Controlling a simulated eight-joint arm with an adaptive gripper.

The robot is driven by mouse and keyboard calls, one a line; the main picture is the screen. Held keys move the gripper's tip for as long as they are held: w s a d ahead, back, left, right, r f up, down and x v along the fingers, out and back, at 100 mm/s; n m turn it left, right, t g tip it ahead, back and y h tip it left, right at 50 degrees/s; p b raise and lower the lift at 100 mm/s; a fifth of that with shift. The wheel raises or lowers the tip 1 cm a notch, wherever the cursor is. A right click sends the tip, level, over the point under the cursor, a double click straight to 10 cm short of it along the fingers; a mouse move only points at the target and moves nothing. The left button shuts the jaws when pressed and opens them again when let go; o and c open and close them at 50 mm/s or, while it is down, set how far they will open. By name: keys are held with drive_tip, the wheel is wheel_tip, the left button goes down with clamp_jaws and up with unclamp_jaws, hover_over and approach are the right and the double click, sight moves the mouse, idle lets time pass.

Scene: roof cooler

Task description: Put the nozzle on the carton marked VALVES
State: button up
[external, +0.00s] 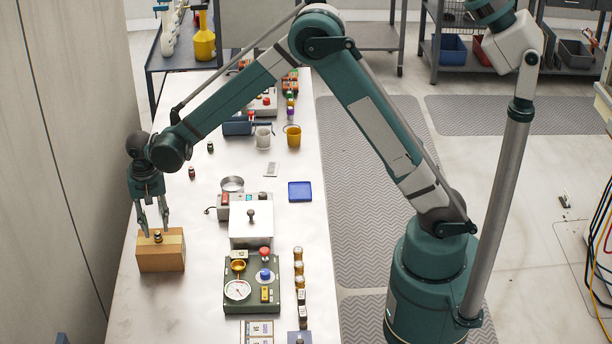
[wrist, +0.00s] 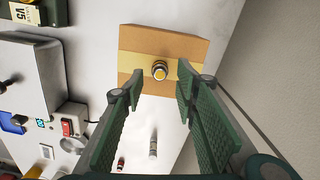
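A brown carton (external: 160,260) with a tan tape band stands at the left side of the bench; no VALVES marking is legible. A small brass-and-dark nozzle-like piece (external: 158,238) stands on its top. In the wrist view the carton (wrist: 190,46) is at the top, with the piece (wrist: 159,70) on its tape band. My gripper (external: 157,230) is just above the carton, pointing down. In the wrist view my gripper (wrist: 160,87) is open, its fingers on either side of the piece with visible gaps. Nothing is held.
A white-lidded box (external: 251,222) and a green gauge panel (external: 251,284) stand right of the carton. Several small bottles line the right of the panel. A blue tray (external: 300,191) lies farther back. A wall is close on the left. Bench around the carton is clear.

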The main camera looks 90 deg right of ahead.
sight(157, 232)
wheel_tip(157, 232, up, 9)
drive_tip(key=shift+f, duration=0.2)
idle(0.6)
drive_tip(key=shift+s, duration=0.1)
drive_tip(key=s+a+r+n+t, duration=0.2)
drive_tip(key=s+a+r+n, duration=0.2)
drive_tip(key=s+a+r, duration=0.35)
drive_tip(key=s+a+r+n+t, duration=0.1)
drive_tip(key=s+a+r+n, duration=0.25)
drive_tip(key=s+r, duration=0.65)
drive_tip(key=s+a+f+n+t, duration=0.1)
drive_tip(key=s+a+n, duration=0.3)
drive_tip(key=s, duration=0.7)
drive_tip(key=s+a+f+n+t, duration=0.1)
drive_tip(key=s+a+n+t, duration=0.2)
drive_tip(key=s, duration=0.9)
drive_tip(key=shift+s+a+f+n, duration=0.15)
drive_tip(key=shift+s+a+n, duration=0.15)
drive_tip(key=shift+a+n, duration=0.45)
